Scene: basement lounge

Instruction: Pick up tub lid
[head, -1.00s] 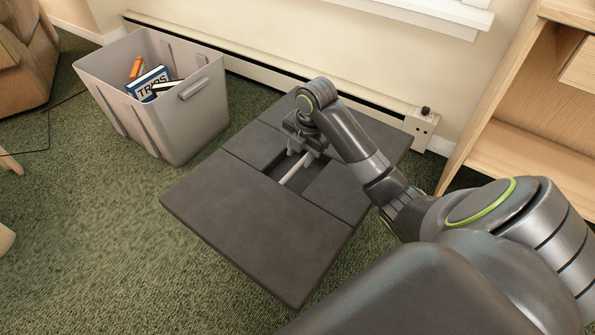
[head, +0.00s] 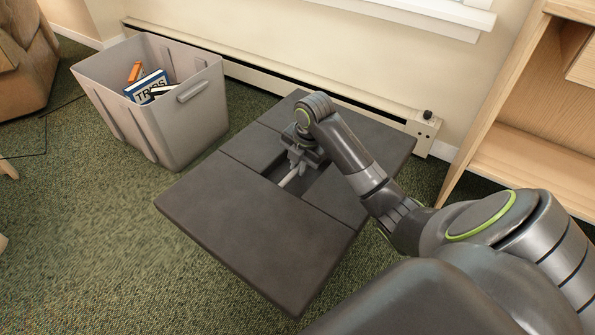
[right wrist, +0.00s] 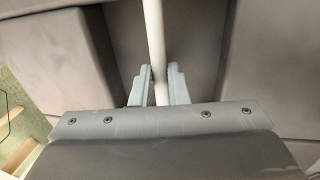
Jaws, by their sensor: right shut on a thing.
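The tub lid (head: 250,222) is a large dark grey slab with a sunken middle, crossed by a pale handle bar (head: 291,177). It is over the green carpet, in front of the wall heater; I cannot tell how high above the floor it is. My right gripper (head: 299,165) reaches down into the recess and is shut on the bar. In the right wrist view the fingers (right wrist: 159,84) are on both sides of the bar (right wrist: 153,35). My left gripper is not in view.
A grey open tub (head: 178,118) with books stands on the carpet (head: 95,230) left of the lid. A baseboard heater (head: 385,115) runs along the wall behind. A wooden shelf (head: 520,165) stands at the right. Carpet is free at the lower left.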

